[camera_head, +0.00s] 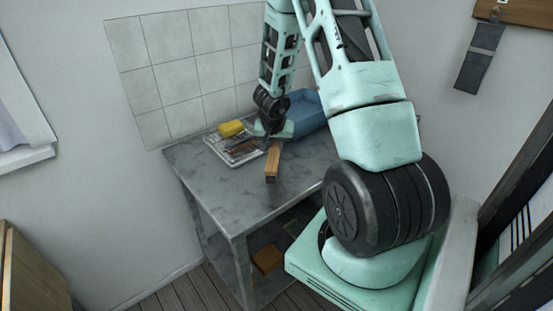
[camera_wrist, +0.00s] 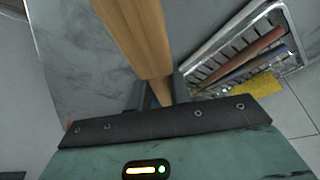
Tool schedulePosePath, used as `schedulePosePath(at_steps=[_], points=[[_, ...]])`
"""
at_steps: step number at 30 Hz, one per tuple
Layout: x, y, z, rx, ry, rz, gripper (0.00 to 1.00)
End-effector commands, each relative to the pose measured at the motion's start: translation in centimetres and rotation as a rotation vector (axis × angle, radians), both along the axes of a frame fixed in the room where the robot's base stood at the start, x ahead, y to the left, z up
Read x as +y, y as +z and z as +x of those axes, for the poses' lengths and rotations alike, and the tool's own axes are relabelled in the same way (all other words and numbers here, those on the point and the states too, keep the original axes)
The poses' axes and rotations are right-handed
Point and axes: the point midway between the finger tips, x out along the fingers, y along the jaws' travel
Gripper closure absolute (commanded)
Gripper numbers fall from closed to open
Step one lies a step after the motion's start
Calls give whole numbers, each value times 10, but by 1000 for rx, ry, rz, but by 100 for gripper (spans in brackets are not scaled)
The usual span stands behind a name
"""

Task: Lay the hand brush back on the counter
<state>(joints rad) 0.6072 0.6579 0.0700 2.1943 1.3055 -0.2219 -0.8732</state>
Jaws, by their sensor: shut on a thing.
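The hand brush (camera_head: 272,162) shows as a light wooden piece below my gripper (camera_head: 274,140), over the grey counter (camera_head: 213,190). In the wrist view the wooden brush (camera_wrist: 138,38) runs from the top edge down to between the fingers of my gripper (camera_wrist: 155,98). My gripper is shut on it. Its bristles are not clearly visible in either view. The grey counter top (camera_wrist: 85,60) shows behind the brush in the wrist view. I cannot tell whether the brush touches the counter.
A pale wire rack (camera_head: 222,150) with slim tools and a yellow sponge (camera_head: 231,128) lies left of my gripper. A blue bin (camera_head: 306,110) stands behind, near the tiled wall (camera_head: 185,65). The counter's front left is clear. A wooden block (camera_head: 267,258) lies below the counter.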

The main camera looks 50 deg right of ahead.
Motion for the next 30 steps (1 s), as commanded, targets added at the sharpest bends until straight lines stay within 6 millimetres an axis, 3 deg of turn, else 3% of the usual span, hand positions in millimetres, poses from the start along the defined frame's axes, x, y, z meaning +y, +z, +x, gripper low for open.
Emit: schedulePosePath(at_steps=[8, 20, 21, 22, 30], points=[[0, -37, 0, 0, 0, 2, 100], [0, -40, 1, -1, 1, -1, 100], [0, -38, 1, -2, 2, 0, 69], [0, -38, 0, -1, 1, -1, 61], [0, -38, 0, 0, 1, 0, 59]])
